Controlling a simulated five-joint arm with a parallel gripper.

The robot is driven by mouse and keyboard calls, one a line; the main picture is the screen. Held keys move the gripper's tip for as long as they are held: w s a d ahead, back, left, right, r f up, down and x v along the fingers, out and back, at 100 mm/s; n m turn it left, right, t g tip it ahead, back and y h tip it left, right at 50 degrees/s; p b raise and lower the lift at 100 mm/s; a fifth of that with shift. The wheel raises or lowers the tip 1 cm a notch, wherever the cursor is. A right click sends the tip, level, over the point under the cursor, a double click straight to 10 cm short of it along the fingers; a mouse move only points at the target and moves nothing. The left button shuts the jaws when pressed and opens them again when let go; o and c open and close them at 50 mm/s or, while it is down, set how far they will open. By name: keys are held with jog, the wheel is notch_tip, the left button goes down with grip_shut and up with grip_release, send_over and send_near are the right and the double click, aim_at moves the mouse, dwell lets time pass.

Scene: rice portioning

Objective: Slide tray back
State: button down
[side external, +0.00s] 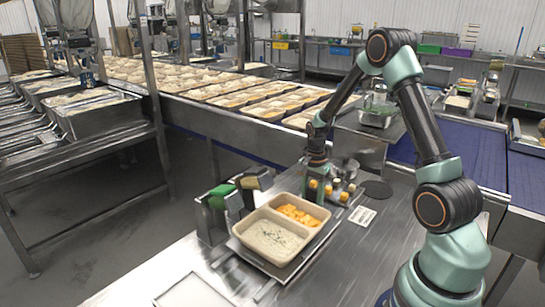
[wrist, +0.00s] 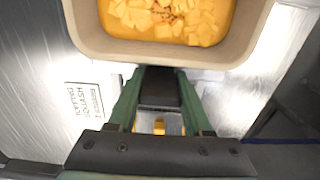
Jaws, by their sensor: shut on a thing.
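The beige two-compartment tray (side external: 283,228) sits on a flat metal plate (side external: 312,247) on the steel table. Its near-left compartment holds a white, herb-flecked food and the far-right one holds orange cubes. In the wrist view the tray's rim (wrist: 160,55) and the orange cubes are just beyond my fingertips. My gripper (wrist: 160,78) points at that side of the tray, its green fingers shut on a dark block (wrist: 160,92) beside the rim. Whether the block is joined to the plate is hidden. In the side view my gripper (side external: 318,188) is low behind the tray's far end.
A stand with green and tan blocks (side external: 222,192) is close on the tray's left. Small yellow-ended cylinders (side external: 344,196), a dark disc (side external: 377,190) and a white label (side external: 362,216) lie to the right. Beyond is a blue conveyor (side external: 465,180). The front table is mostly clear.

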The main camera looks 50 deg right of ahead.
aim_at(298, 219)
jog(key=a, duration=0.6)
jog(key=shift+a, duration=0.4)
jog(key=shift+c, duration=1.6)
grip_release()
jog(key=shift+d+r, duration=0.1)
jog(key=shift+r, duration=0.05)
jog(key=shift+r, duration=0.25)
notch_tip(298, 219, up, 11)
jog(key=shift+r, duration=0.2)
